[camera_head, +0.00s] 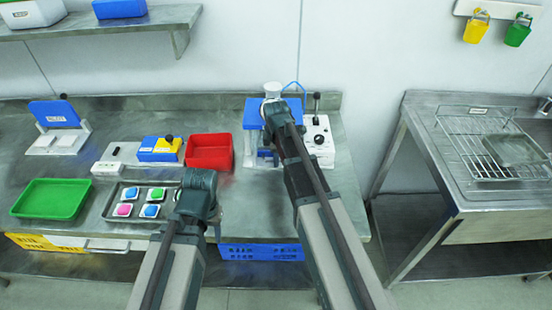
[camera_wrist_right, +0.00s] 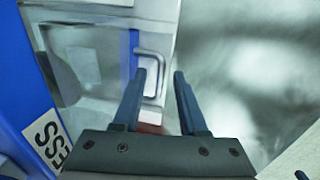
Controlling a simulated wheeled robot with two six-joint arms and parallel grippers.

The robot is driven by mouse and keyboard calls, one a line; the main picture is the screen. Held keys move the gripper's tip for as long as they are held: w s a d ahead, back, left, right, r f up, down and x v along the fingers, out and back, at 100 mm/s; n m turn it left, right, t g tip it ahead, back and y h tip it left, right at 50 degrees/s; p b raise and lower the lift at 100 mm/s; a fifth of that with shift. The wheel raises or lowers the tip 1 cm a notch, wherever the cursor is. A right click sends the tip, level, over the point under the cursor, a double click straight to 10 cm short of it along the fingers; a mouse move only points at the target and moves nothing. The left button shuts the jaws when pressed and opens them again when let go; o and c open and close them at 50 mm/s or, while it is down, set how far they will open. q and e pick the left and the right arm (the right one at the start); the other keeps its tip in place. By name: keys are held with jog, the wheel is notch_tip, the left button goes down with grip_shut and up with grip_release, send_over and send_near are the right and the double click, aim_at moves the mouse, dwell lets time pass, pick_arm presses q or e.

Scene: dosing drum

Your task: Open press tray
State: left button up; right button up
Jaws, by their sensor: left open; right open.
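The blue press (camera_head: 255,115) stands at the back right of the steel bench, partly hidden behind my right arm. In the right wrist view its blue side (camera_wrist_right: 28,85) carries a label, partly cut off, ending in "ESS". Its clear front (camera_wrist_right: 85,60) has a grey bar handle (camera_wrist_right: 150,52), which I take to be the tray's. My right gripper (camera_wrist_right: 160,75) is open and empty, its fingertips close to the handle, which appears between them; contact cannot be told. My left gripper (camera_head: 212,218) is low over the bench's front, right of the grey tray; its fingers are mostly hidden.
A white control box (camera_head: 318,140) with a lever stands right of the press. A red bin (camera_head: 209,151) is left of it. A grey tray (camera_head: 118,208) holds several coloured pieces beside a green tray (camera_head: 50,199). A separate steel sink table (camera_head: 470,198) stands right, across a gap.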

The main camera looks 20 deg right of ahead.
grip_shut()
dwell(1.3)
